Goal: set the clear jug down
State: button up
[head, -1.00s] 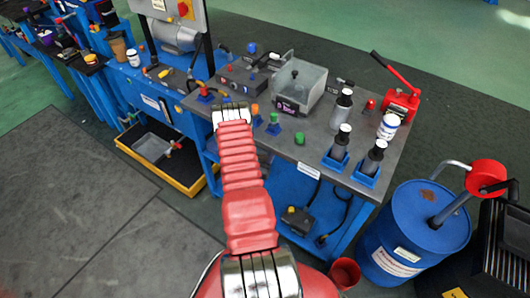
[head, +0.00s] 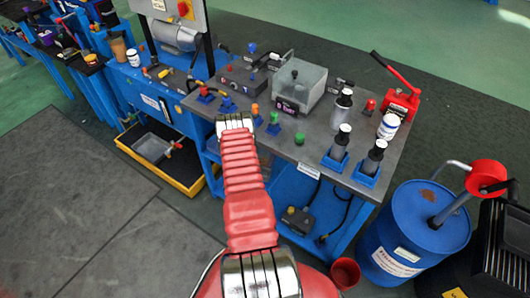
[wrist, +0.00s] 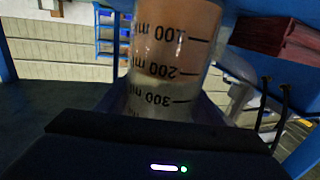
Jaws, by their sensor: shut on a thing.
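The clear jug (wrist: 165,55) fills the middle of the wrist view. It is see-through, with dark measuring marks from 100 to 300 ml that read upside down there. My gripper (wrist: 165,108) is shut on it, with a finger on either side of the jug. The jug's rim and base are not clear in that view. In the head view the end of my arm is over the near edge of the grey bench top (head: 290,152), and the jug and gripper fingers are hidden behind it.
Small coloured knobs and a green-capped piece (head: 299,138) stand right of my arm. A clear box (head: 298,85), dark bottles in blue holders (head: 338,150) and a red press (head: 401,100) stand farther right. A blue drum (head: 415,232) is beside the bench.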

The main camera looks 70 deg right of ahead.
jog(key=o, duration=1.3)
jog(key=a, duration=0.8)
jog(key=s+a, duration=0.1)
jog(key=a, duration=0.3)
